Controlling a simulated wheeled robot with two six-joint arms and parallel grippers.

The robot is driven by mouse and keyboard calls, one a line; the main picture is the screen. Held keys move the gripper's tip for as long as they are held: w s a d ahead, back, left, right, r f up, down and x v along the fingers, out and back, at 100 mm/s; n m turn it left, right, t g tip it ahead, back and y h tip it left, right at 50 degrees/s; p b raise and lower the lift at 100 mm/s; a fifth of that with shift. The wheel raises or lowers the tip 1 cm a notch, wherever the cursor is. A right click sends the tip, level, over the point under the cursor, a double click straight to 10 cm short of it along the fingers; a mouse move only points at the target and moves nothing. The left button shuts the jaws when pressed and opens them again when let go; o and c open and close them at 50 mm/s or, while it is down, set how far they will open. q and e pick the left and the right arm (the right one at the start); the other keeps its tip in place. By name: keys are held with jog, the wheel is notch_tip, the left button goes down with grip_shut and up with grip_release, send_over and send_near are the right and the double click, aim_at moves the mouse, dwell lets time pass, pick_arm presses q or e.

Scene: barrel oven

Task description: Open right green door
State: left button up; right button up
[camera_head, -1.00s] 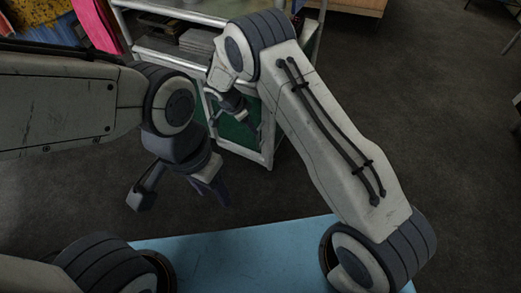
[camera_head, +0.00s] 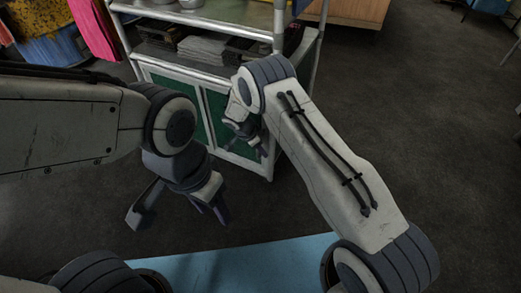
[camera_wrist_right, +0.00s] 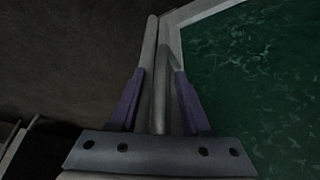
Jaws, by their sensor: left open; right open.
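The right green door (camera_head: 216,116) is the right-hand panel in a pale frame on the low front of a metal shelf cabinet. My right arm hides part of it. My right gripper (camera_head: 247,152) is at its lower right part. In the right wrist view my right gripper (camera_wrist_right: 160,75) is open, with a pale upright bar or frame edge (camera_wrist_right: 159,95) between its purple fingers. The green panel (camera_wrist_right: 250,80) lies to the right of them. I cannot tell whether the fingers touch the bar, or if the door is ajar.
The left green door (camera_head: 165,82) is partly hidden by my left arm. The cabinet's upper shelves hold grey stacks (camera_head: 205,48) and dark trays. A blue surface (camera_head: 240,268) lies in front of me. Dark floor (camera_head: 430,130) to the right is clear.

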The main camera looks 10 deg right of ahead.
grip_shut()
dwell(1.4)
